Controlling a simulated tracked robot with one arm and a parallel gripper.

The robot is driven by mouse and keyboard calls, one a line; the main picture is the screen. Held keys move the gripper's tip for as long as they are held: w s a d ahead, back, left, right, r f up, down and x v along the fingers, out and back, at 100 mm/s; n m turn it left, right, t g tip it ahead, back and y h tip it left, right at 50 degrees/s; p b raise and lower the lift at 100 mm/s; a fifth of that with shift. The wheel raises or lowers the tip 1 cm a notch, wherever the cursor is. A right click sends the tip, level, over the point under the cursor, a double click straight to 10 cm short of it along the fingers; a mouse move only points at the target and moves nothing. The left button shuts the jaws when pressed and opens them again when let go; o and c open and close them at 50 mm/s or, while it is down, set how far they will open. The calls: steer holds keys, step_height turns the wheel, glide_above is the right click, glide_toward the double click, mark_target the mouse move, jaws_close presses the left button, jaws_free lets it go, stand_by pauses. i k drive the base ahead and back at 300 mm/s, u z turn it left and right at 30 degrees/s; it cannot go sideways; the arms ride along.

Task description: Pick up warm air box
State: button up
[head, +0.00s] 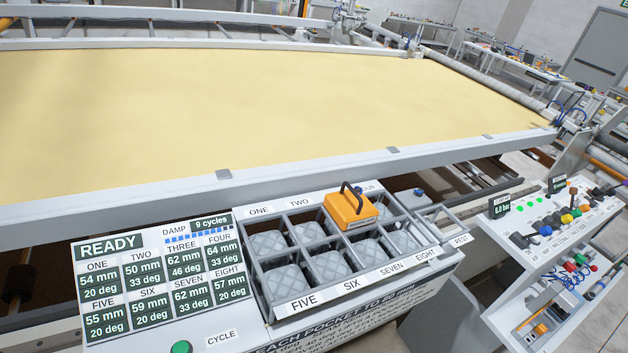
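The warm air box (350,211) is an orange block with a black arched handle on top and a small dark label on its front. It sits on the grey eight-pocket tray (262,298), over the back row right of the pocket marked TWO. It hides the THREE label and part of the FOUR label. Grey quilted pads fill the visible pockets. My gripper is not in view, and nothing is seen touching the box.
A display panel (160,275) reading READY stands left of the tray, with a green CYCLE button (181,347) below. A white frame rail (120,212) and yellow fabric (250,110) lie behind. A control console (560,225) with coloured knobs stands at the right.

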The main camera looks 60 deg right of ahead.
mark_target(349, 209)
steer(key=z, duration=0.3)
steer(key=i, duration=1)
steer(key=z, duration=0.55)
